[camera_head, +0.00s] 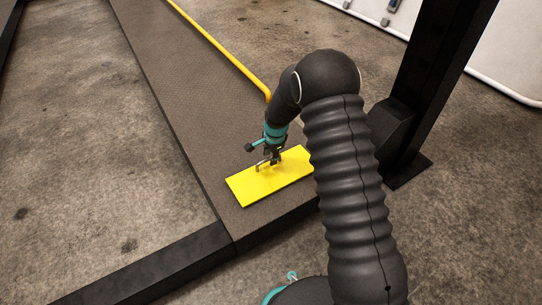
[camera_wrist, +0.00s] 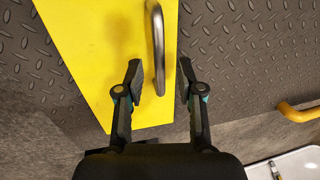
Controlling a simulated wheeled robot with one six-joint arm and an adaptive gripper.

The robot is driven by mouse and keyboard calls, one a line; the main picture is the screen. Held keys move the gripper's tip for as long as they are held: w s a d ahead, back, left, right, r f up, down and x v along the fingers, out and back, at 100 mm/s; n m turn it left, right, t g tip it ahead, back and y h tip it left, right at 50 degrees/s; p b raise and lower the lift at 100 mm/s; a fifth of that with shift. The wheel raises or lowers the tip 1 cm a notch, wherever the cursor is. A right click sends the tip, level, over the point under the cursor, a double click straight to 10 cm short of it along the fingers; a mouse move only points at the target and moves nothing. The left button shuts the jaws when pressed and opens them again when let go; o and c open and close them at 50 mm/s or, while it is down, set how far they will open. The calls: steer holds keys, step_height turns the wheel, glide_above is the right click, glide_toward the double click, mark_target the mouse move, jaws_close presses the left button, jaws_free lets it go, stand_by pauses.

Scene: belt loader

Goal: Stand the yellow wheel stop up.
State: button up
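The yellow wheel stop (camera_head: 278,181) lies flat, a yellow plate near the front end of the dark textured deck. A metal bar handle (camera_wrist: 158,48) stands up from its face; in the head view a small part of the handle (camera_head: 259,166) shows beside my gripper (camera_head: 270,159). In the wrist view the yellow wheel stop (camera_wrist: 92,50) fills the upper left and middle. My gripper (camera_wrist: 159,76) is open, with one finger on each side of the handle and visible gaps between. Whether the fingertips reach below the bar is hard to tell.
The dark deck (camera_head: 185,90) runs away to the upper left. A yellow rail (camera_head: 222,50) runs along its right side, ending near the plate. A black post (camera_head: 425,85) stands at the right. A black beam (camera_head: 150,270) lies at the front left. Concrete floor is open at left.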

jaws_close()
steer(key=shift+r, duration=0.15)
